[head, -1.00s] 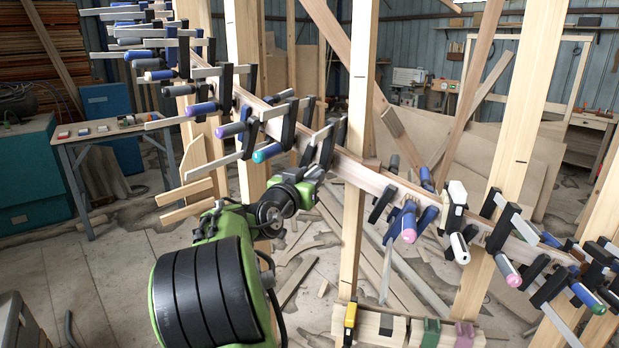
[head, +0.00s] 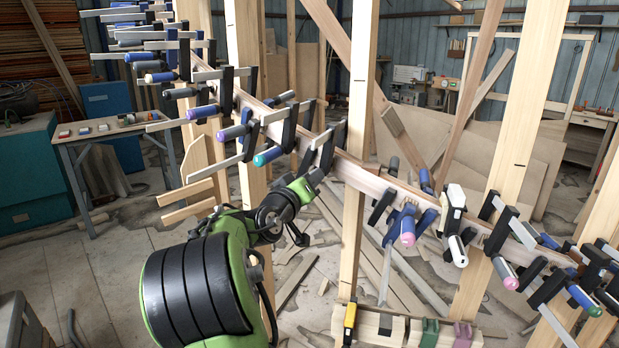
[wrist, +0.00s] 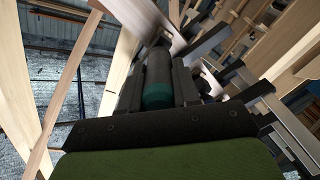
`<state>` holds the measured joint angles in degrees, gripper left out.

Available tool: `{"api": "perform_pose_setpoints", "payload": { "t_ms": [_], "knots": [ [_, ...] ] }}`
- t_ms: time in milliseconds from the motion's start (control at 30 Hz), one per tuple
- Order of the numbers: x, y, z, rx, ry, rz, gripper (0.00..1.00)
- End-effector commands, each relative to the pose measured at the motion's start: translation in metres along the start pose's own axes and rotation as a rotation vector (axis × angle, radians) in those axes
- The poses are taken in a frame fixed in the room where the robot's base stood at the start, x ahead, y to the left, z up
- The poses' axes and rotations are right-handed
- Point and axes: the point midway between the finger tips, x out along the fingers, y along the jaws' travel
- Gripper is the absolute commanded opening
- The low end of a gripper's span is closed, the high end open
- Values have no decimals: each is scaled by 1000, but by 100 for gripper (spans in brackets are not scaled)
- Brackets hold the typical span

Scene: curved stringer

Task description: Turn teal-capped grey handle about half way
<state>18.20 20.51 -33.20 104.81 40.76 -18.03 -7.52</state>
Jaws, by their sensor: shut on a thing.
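The teal-capped grey handle (wrist: 156,75) lies between the two dark jaws of my gripper (wrist: 158,83) in the wrist view. Its teal end points toward the camera and its grey length runs away from it. The jaws are shut on it, one on each side. In the head view my gripper (head: 317,177) is at the clamp (head: 329,148) on the curved wooden stringer (head: 362,176), near the middle of the picture. The gripper hides most of the held handle there. I cannot read the handle's angle of turn.
Another teal-ended handle (head: 268,156) sits just left of my gripper. Clamps crowd the stringer on both sides, including a pink-capped one (head: 407,232) to the right. An upright post (head: 353,225) stands close right of the gripper. Loose boards lie on the floor below.

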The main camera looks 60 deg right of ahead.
Motion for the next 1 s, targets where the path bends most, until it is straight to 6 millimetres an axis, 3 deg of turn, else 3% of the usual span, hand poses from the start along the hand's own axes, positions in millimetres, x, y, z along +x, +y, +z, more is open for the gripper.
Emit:
{"api": "perform_pose_setpoints", "payload": {
  "t_ms": [600, 1000],
  "knots": [
    [0, -1, -3, -579, 2, -2, 1],
    [0, -3, -2, -845, 4, -2, 0]
  ]
}}
